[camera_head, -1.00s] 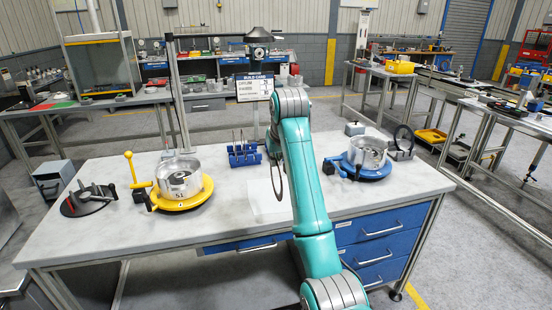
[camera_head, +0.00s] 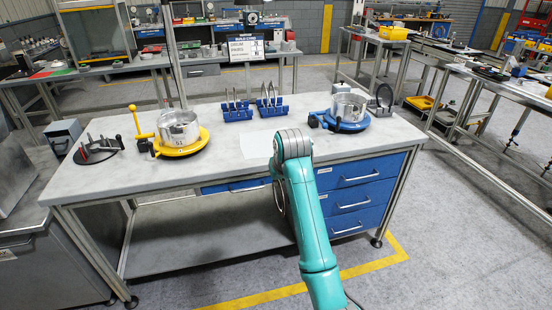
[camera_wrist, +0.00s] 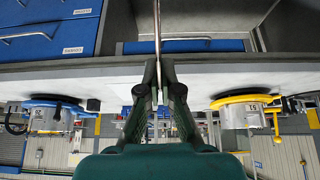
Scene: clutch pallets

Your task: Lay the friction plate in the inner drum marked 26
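My gripper (camera_wrist: 160,96) is shut on a thin plate (camera_wrist: 157,40), seen edge-on in the wrist view. In the head view, the dark curved edge of this friction plate (camera_head: 278,196) shows left of my arm, in front of the bench; the gripper is hidden. A silver drum marked 51 (camera_head: 178,126) sits on a yellow base (camera_head: 183,152) at the left.
Two blue racks (camera_head: 238,115) (camera_head: 272,109) with upright plates stand at the back middle of the bench (camera_head: 110,180). A black disc with pegs (camera_head: 98,152) lies at the far left. A dark ring on a stand (camera_head: 383,97) is right of the blue base. The front middle is clear.

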